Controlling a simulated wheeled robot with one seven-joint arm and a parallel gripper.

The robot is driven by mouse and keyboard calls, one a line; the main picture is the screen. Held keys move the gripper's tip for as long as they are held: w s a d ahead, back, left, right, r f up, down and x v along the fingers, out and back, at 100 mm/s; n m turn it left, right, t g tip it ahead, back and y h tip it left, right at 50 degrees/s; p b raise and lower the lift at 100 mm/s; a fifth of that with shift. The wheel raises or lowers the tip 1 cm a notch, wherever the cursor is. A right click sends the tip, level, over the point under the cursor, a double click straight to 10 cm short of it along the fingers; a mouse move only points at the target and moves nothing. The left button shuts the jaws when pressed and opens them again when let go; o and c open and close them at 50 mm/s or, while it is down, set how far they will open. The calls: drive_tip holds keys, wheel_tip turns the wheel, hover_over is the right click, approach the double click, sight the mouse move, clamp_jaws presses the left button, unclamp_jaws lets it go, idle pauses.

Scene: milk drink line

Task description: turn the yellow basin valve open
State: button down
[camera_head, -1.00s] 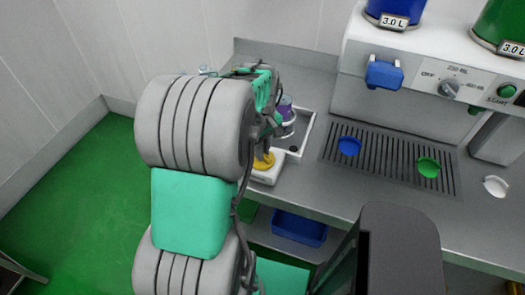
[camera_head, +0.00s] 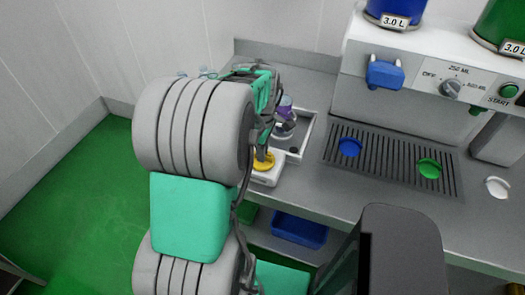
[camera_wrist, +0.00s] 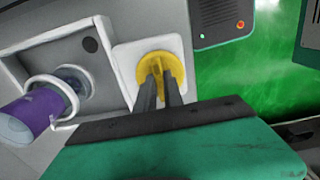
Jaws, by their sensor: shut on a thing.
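The yellow basin valve (camera_wrist: 160,67) is a round knob on a white square base (camera_wrist: 128,62) beside the basin. It also shows in the head view (camera_head: 264,162), partly hidden by my arm. In the wrist view the two dark fingers of my gripper (camera_wrist: 160,84) reach onto the knob and are shut on its raised middle. My gripper (camera_head: 262,149) is mostly hidden behind my arm in the head view. The exact turn of the knob is hard to tell.
A purple bottle (camera_wrist: 35,115) with a white ring stands at the basin (camera_wrist: 20,70), left of the valve in the wrist view. A drink machine (camera_head: 430,90) with a drip grate (camera_head: 390,165) stands to the right. A blue bin (camera_head: 299,229) sits below the counter.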

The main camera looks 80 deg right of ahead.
drive_tip(key=c, duration=1.5)
unclamp_jaws()
drive_tip(key=shift+o, duration=0.2)
wheel_tip(320, 180, up, 8)
drive_tip(key=shift+f+b, duration=0.1)
drive_tip(key=shift+b, duration=0.45)
